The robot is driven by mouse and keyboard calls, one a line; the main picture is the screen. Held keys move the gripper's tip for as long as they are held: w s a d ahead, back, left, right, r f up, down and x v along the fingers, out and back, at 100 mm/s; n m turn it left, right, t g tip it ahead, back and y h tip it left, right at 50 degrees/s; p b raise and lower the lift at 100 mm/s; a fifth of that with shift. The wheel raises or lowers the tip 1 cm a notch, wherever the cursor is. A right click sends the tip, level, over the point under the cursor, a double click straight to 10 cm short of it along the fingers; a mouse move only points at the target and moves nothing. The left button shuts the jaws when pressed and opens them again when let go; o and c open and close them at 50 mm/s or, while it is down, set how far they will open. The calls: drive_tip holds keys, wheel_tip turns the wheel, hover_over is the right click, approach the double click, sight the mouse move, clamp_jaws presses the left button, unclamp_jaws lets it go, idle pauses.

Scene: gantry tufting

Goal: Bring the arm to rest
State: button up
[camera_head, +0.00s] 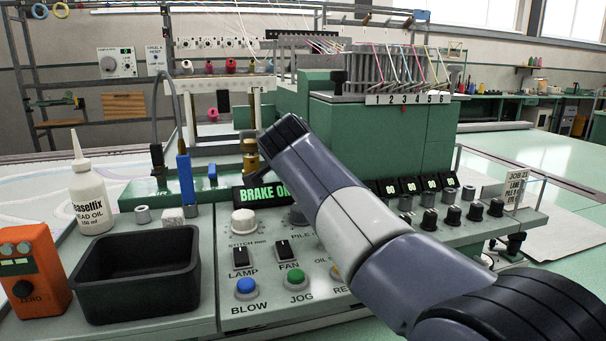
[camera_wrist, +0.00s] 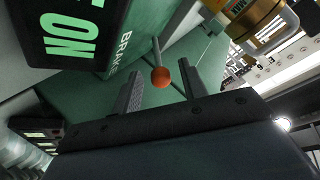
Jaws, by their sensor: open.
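My arm (camera_head: 345,215) reaches from the lower right over the control panel. Its end is beside the green-lit "BRAKE ON" display (camera_head: 262,194), and its fingers are hidden in the head view. In the wrist view my gripper (camera_wrist: 163,68) is open, its two dark fingers apart. A lever with an orange ball knob (camera_wrist: 161,77) shows between the fingers in the picture. I cannot tell whether the knob lies between them in depth. The display's "ON" and the word "BRAKE" also show there, close by at upper left. Nothing is visibly gripped.
The panel (camera_head: 225,270) carries knobs, switches and coloured buttons. A black tray (camera_head: 140,275), an orange box (camera_head: 33,268) and a white oil bottle (camera_head: 90,195) stand at left. A brass fitting (camera_head: 250,155) is close to my arm's end. A green machine housing (camera_head: 375,135) rises behind.

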drive_tip(key=shift+w+f, duration=0.2)
drive_tip(key=shift+w, duration=0.35)
drive_tip(key=shift+r+p, duration=0.15)
drive_tip(key=shift+p, duration=0.2)
drive_tip(key=shift+s+f+b, duration=0.1)
drive_tip(key=shift+f+b, duration=0.15)
drive_tip(key=shift+b, duration=0.2)
drive_tip(key=v, duration=1.1)
drive_tip(key=x, duration=1.1)
drive_tip(key=shift+w, duration=0.2)
drive_tip(key=r+p, duration=0.1)
drive_tip(key=p, duration=0.1)
drive_tip(key=shift+s+p, duration=0.1)
drive_tip(key=shift+p, duration=0.25)
drive_tip(key=shift+g+p, duration=0.4)
drive_tip(key=shift+p, duration=0.45)
